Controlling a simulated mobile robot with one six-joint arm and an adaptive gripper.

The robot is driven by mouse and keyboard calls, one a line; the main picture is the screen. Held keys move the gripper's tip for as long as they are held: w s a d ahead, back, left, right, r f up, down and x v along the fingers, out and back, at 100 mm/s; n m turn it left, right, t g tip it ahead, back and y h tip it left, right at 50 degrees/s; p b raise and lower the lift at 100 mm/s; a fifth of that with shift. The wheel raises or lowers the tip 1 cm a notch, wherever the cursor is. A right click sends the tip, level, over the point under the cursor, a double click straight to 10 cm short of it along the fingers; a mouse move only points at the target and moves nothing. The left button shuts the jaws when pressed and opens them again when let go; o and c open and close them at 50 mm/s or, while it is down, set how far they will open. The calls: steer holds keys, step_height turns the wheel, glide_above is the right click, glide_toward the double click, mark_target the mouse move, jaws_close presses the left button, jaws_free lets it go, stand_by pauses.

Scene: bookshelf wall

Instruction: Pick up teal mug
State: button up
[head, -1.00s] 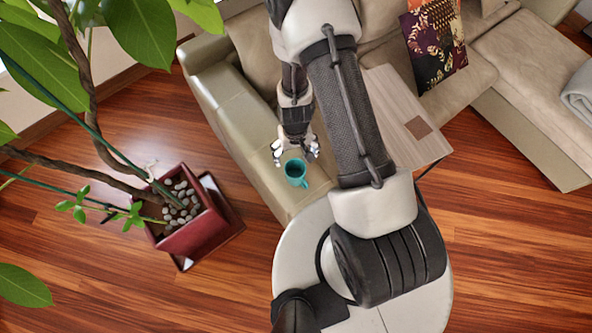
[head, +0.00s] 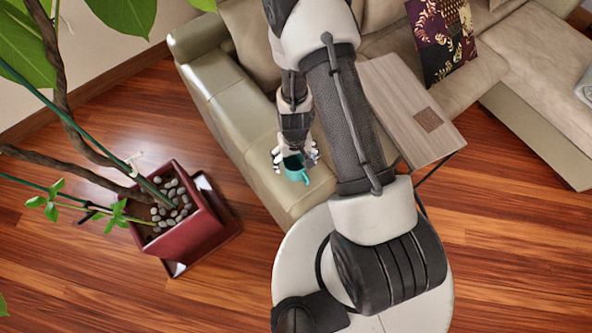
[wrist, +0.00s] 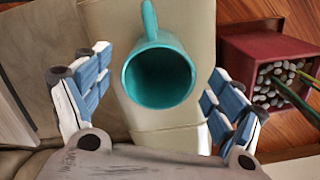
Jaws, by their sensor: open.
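The teal mug (head: 295,170) stands on the near end of the beige sofa armrest (head: 268,186). In the wrist view the mug (wrist: 158,76) shows its open mouth, with its handle pointing to the top of the picture. My gripper (head: 295,160) is at the mug, its fingers open on both sides. In the wrist view my gripper (wrist: 155,95) has one finger left of the mug and one right of it, with gaps between the fingers and the mug wall. Part of the mug is hidden behind my gripper in the head view.
A red planter (head: 180,226) with stones and a tall plant stands on the wooden floor to the left. A small wooden side table (head: 408,108) is right of my arm. A patterned cushion (head: 440,38) lies on the sofa behind.

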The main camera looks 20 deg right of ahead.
mark_target(295, 167)
steer(key=shift+f+b, duration=2.6)
steer(key=shift+b, duration=0.1)
steer(key=shift+r, duration=0.1)
steer(key=shift+c, duration=0.5)
steer(key=c, duration=1.3)
